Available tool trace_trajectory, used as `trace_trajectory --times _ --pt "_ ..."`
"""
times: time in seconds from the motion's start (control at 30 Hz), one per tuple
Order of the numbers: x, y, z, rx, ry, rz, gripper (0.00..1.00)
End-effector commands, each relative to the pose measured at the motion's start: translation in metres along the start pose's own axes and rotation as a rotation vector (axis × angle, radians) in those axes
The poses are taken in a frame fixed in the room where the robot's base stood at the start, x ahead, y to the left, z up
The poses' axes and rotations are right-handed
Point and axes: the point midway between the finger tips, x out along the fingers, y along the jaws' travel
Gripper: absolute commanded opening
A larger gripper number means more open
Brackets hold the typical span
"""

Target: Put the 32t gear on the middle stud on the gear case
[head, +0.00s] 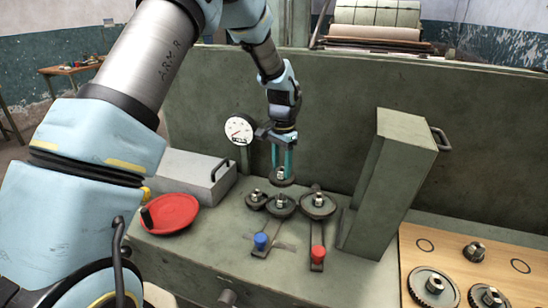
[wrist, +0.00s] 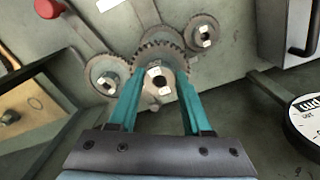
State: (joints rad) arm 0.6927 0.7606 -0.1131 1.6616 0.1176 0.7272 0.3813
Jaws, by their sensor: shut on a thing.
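My gripper (head: 282,168) points down and its teal fingers are shut on the hub of a dark toothed gear (wrist: 160,52), held above the gear case (head: 215,240); its tooth count cannot be read. Below it, in the head view, are a left gear (head: 256,201), a middle gear (head: 281,208) and a right gear (head: 318,208), with silver hubs or stud ends. In the wrist view the held gear hides much of what is at the middle stud; the side gears show at upper right (wrist: 203,33) and left (wrist: 104,75).
A red lever knob (head: 318,252) and a blue one (head: 260,241) stand in front. A dial gauge (head: 239,130) is behind left. A wooden board (head: 415,240) carries more gears.

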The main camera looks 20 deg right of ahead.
Motion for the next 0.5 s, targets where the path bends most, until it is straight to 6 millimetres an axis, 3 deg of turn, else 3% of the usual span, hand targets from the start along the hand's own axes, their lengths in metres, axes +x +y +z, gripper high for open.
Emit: trace_trajectory --times 0.27,0.5 --pt "0.007 0.001 -0.001 0.003 0.002 0.000 0.00" --pt "0.024 0.001 -0.001 0.002 0.002 0.000 0.00"
